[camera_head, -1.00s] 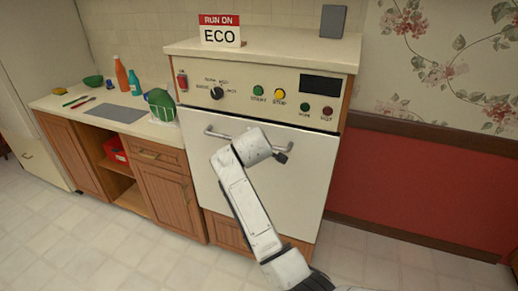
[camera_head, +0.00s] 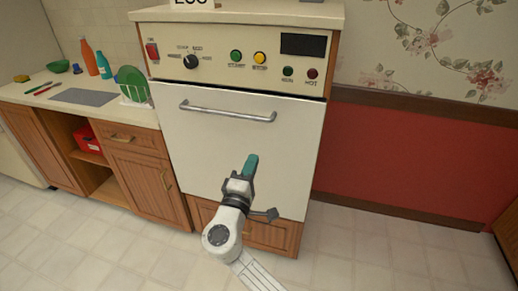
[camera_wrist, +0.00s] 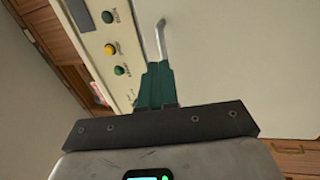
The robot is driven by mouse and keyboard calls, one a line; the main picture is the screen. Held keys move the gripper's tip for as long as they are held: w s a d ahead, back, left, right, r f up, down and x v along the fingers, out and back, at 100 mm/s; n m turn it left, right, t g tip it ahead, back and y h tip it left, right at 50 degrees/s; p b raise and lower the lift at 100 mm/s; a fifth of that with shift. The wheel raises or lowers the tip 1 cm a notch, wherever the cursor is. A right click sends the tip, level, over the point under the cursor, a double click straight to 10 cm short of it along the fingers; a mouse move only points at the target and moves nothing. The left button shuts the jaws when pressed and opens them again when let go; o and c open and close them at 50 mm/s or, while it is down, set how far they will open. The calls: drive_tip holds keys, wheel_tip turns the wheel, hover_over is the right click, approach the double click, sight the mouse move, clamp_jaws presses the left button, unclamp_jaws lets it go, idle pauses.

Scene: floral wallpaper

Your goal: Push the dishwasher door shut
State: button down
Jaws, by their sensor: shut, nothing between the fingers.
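The dishwasher door (camera_head: 205,145) is a cream panel with a metal bar handle (camera_head: 228,112) near its top. It stands upright, flush under the control panel (camera_head: 240,62) as far as the head view shows. My gripper (camera_head: 251,163) has teal fingers, shut and empty, in front of the lower right part of the door. I cannot tell whether the fingertips touch it. In the wrist view the gripper (camera_wrist: 158,75) points along the door (camera_wrist: 235,50), with the handle (camera_wrist: 161,38) just beyond the fingertips and the panel's buttons at upper left.
A counter (camera_head: 100,112) at left carries bottles, a green bowl, a rack with a green plate and a grey mat. Wooden cabinets (camera_head: 140,180) stand below it, with a red box in the open shelf. The tiled floor (camera_head: 120,260) in front is clear.

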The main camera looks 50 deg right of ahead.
drive_tip(key=p, duration=0.3)
approach(268, 122)
drive_tip(key=x, duration=0.5)
drive_tip(key=shift+w+d, duration=0.1)
drive_tip(key=shift+d, duration=0.15)
drive_tip(key=shift+w+d, duration=0.25)
drive_tip(key=shift+d, duration=0.4)
